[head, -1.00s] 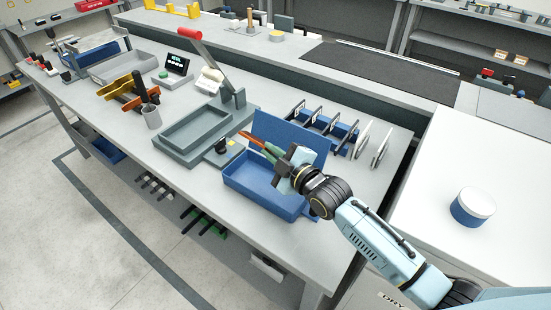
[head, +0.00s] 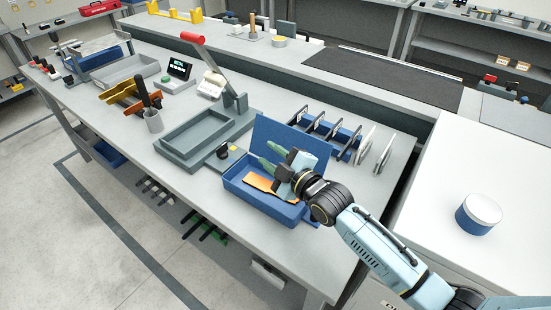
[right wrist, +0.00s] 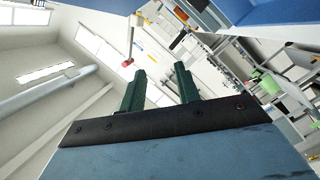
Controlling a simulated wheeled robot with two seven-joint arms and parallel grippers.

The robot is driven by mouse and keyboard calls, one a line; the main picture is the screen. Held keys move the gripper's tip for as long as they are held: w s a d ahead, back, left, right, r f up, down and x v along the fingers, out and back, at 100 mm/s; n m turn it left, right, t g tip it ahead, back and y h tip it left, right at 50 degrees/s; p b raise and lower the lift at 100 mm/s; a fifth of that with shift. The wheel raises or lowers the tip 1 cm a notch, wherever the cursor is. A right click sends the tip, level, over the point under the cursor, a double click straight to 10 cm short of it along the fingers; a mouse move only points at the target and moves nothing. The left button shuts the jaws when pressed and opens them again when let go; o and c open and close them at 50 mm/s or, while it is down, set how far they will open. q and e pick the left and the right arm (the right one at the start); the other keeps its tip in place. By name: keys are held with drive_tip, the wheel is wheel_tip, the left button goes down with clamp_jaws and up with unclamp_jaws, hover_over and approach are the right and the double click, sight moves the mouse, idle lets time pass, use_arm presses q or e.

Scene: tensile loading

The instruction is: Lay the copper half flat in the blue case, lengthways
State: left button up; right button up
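The copper half (head: 259,183) is a flat orange piece inside the open blue case (head: 258,203). It appears to lie along the case's long side; its right part is partly covered by my gripper, so I cannot tell whether it rests fully flat. My right gripper (head: 267,155) is above the case, in front of its raised blue lid (head: 262,131). Its green fingers are apart and empty, as the right wrist view (right wrist: 160,88) also shows. My left gripper is not in view.
A grey tray (head: 172,155) with a red-handled lever stands left of the case. A blue rack (head: 345,152) with dark frames and upright pale plates stands behind and right. A round blue-and-white tub (head: 478,214) sits on the white surface at right.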

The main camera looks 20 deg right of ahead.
drive_tip(key=f, duration=0.3)
drive_tip(key=s+d+f+g, duration=0.1)
drive_tip(key=f, duration=0.3)
drive_tip(key=s+f+m+g+h, duration=0.1)
drive_tip(key=f, duration=0.3)
drive_tip(key=shift+d, duration=0.15)
drive_tip(key=s+d+r+t+y+p, duration=0.15)
drive_tip(key=s+d+r, duration=0.25)
drive_tip(key=s+r, duration=0.7)
wheel_tip(320, 180, up, 11)
drive_tip(key=n+p, duration=0.1)
drive_tip(key=p, duration=0.9)
drive_tip(key=shift+w+f+p, duration=0.15)
drive_tip(key=shift+w+p, duration=0.15)
drive_tip(key=shift+w, duration=0.05)
drive_tip(key=shift+t+h, duration=0.25)
